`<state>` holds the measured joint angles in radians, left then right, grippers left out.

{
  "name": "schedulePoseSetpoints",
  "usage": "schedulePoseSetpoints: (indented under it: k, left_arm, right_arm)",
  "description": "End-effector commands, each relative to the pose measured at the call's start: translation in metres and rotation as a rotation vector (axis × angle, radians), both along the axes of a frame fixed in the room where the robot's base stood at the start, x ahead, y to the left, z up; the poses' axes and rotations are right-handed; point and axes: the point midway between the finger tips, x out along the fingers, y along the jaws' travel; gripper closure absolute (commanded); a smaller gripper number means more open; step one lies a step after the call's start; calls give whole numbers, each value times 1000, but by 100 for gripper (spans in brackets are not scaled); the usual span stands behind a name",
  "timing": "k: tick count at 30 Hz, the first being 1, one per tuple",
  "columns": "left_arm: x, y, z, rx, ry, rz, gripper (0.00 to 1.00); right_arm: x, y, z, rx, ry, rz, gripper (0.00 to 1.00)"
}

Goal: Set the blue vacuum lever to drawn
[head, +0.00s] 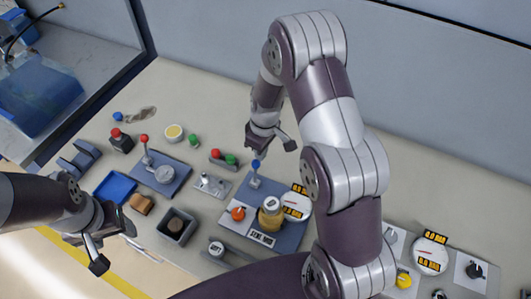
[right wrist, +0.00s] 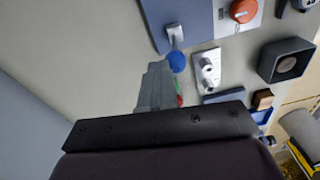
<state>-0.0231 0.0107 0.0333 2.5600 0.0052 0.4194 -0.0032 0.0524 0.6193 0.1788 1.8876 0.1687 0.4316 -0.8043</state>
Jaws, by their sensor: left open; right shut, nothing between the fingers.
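The blue vacuum lever is a short metal lever with a blue ball knob (head: 256,164), on a blue-grey panel at the table's middle. The knob (right wrist: 176,61) also shows in the right wrist view, on a metal stem. My right gripper (head: 259,151) is shut and empty, its fingertips just behind the knob in the head view. In the right wrist view its closed fingers (right wrist: 157,85) end right beside the knob; I cannot tell whether they touch it. My left gripper (head: 116,247) is open and empty over the table's front left.
On the same panel are an orange knob (head: 238,213), a brass-coloured jar (head: 270,215) and a dial (head: 296,205). A red-knobbed lever (head: 144,140), a blue tray (head: 115,187) and a dark square box (head: 177,226) stand to the left. My right arm hides part of the table.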

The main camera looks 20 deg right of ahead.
Motion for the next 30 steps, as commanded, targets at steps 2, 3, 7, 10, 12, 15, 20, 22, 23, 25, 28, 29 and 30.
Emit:
schedulePoseSetpoints:
  k: [2,3,7,10,12,15,20,22,23,25,28,29,30]
  left_arm:
    - [0,0,-1,0,0,0,35]
    - [0,0,-2,0,0,0,35]
    - [0,0,-4,0,0,0,35]
    - [0,0,-7,0,0,0,35]
    - [0,0,-8,0,0,0,35]
    - [0,0,-11,0,0,0,35]
    - [0,0,-11,0,0,0,35]
    - [0,0,-11,0,0,0,35]
    - [0,0,-11,0,0,0,35]
    - [0,0,-11,0,0,0,35]
    - [0,0,-12,0,0,0,35]
    - [0,0,-13,0,0,0,35]
    - [0,0,-14,0,0,0,35]
  right_arm:
    - [-3,5,1,-3,-1,2,100]
    - [-5,8,1,-3,0,1,100]
    - [-15,20,2,-2,2,2,100]
    - [-22,28,2,-2,1,2,100]
    - [-27,34,2,-1,0,1,100]
    - [-33,41,0,-2,1,2,100]
    - [-37,45,0,-2,1,-1,100]
    - [-37,45,0,-2,1,-1,100]
    - [-37,45,0,-2,1,0,100]
    - [-37,45,0,-2,1,-1,100]
    - [-36,43,-2,-1,2,-1,100]
    - [-35,42,-2,-1,2,-1,100]
    - [-34,41,-4,-1,2,-1,100]
